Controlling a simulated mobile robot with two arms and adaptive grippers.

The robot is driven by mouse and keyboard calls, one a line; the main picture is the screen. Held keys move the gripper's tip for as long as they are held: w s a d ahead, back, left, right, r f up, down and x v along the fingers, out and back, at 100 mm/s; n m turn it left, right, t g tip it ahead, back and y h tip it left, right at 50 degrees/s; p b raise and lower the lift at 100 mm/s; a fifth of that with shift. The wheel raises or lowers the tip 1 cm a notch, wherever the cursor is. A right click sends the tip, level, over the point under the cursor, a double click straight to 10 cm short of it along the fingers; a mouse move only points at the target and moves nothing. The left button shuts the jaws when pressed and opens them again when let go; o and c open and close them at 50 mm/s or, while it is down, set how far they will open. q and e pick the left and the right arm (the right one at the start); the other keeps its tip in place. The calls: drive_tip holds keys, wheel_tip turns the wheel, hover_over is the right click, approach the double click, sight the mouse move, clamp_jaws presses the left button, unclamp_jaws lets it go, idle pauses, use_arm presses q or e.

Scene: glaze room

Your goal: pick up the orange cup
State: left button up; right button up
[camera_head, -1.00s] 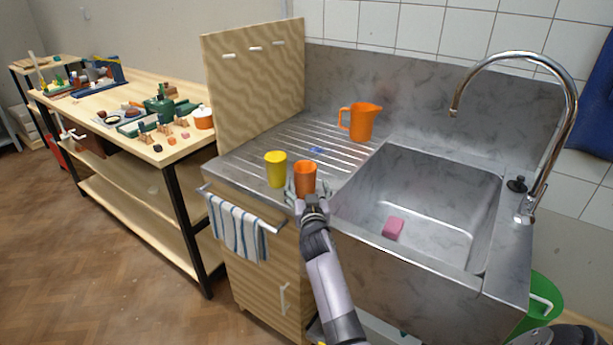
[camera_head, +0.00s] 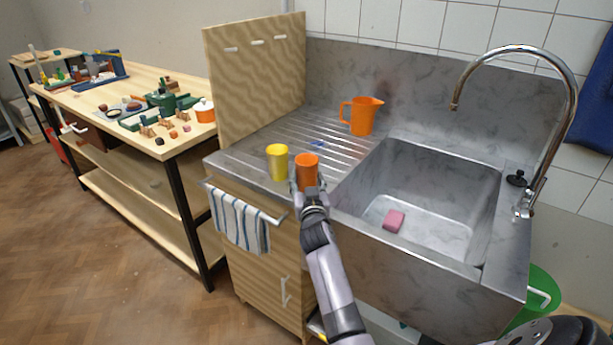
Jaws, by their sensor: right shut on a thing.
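The orange cup (camera_head: 307,170) is upright at the front edge of the ribbed drainboard, left of the sink. My right gripper (camera_head: 307,186) is shut on it from the front. The gripper hides the lower part of the cup, so I cannot tell whether its base touches the drainboard. My left gripper is not in view.
A yellow cup (camera_head: 277,162) stands close on the left. An orange jug (camera_head: 361,116) stands at the back of the drainboard (camera_head: 262,138). The sink (camera_head: 430,190) holds a pink sponge (camera_head: 394,221). A striped towel (camera_head: 240,222) hangs in front.

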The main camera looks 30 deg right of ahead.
drive_tip(key=shift+r, duration=0.15)
drive_tip(key=shift+c, duration=0.2)
wheel_tip(320, 180, up, 20)
drive_tip(key=p, duration=0.1)
idle(1.2)
idle(0.5)
